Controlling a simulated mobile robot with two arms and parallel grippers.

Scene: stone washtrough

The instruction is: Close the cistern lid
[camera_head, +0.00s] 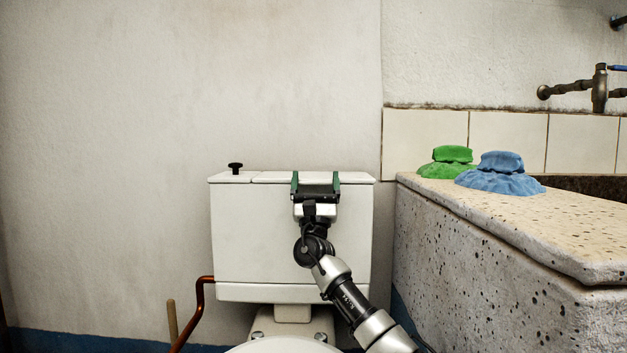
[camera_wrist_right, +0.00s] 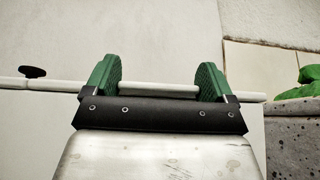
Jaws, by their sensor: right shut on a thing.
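The white cistern (camera_head: 265,235) stands against the wall in the head view. Its lid (camera_head: 272,177) lies flat along the top, level with the narrow top section on the left that carries a black knob (camera_head: 235,166). My right gripper (camera_head: 315,178) is at the lid's front edge, with its green fingers on either side of a stretch of it. In the right wrist view, the lid's edge (camera_wrist_right: 160,89) runs as a thin white strip between the two fingers (camera_wrist_right: 160,75). The gripper hides part of the edge. My left gripper is out of view.
A speckled stone trough (camera_head: 490,265) stands close on the right, with a green cloth (camera_head: 447,163) and a blue cloth (camera_head: 500,175) on its ledge. A copper pipe (camera_head: 197,315) runs at the cistern's lower left. The wall above the cistern is bare.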

